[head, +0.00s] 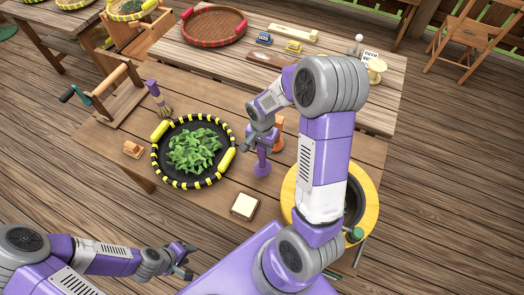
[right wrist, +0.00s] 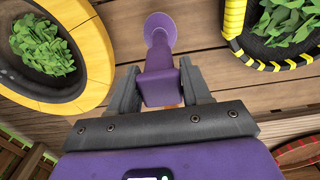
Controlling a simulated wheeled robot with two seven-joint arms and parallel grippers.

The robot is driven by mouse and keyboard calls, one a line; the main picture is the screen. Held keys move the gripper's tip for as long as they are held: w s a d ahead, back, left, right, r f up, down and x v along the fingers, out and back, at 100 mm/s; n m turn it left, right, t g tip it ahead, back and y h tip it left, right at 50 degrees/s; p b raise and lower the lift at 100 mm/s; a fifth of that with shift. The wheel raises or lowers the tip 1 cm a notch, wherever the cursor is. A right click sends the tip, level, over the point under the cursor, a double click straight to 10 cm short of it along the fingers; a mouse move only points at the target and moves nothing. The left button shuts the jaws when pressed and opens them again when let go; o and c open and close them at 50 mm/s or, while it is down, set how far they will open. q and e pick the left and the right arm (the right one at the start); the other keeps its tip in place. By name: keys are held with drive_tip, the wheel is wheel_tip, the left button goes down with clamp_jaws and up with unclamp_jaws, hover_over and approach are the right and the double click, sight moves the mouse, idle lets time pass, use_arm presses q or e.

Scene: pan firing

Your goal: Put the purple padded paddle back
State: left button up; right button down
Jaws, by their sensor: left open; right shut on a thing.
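The purple padded paddle (head: 262,166) is in my right gripper (head: 263,138), between the black-yellow pan and the yellow-rimmed pan. In the right wrist view the paddle (right wrist: 160,62) sits between the two dark fingers of the right gripper (right wrist: 163,88), its round pad away from the gripper. In the head view the pad end points down toward the wooden table; I cannot tell whether it touches. My left gripper (head: 184,259) is open and empty, low at the front left, away from the paddle.
The black-yellow pan (head: 152,158) with green leaves is left of the paddle. The yellow-rimmed pan (head: 371,203) is right, partly behind my arm. A cream block (head: 244,206) lies in front. An orange-brown piece (head: 278,137) stands beside the right gripper. A brush (head: 158,96) is at the left.

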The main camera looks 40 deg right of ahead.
drive_tip(key=shift+f, duration=1.75)
drive_tip(key=c, duration=0.5)
unclamp_jaws()
drive_tip(key=shift+f, duration=0.1)
drive_tip(key=shift+a+r, duration=0.1)
drive_tip(key=shift+r, duration=3.7)
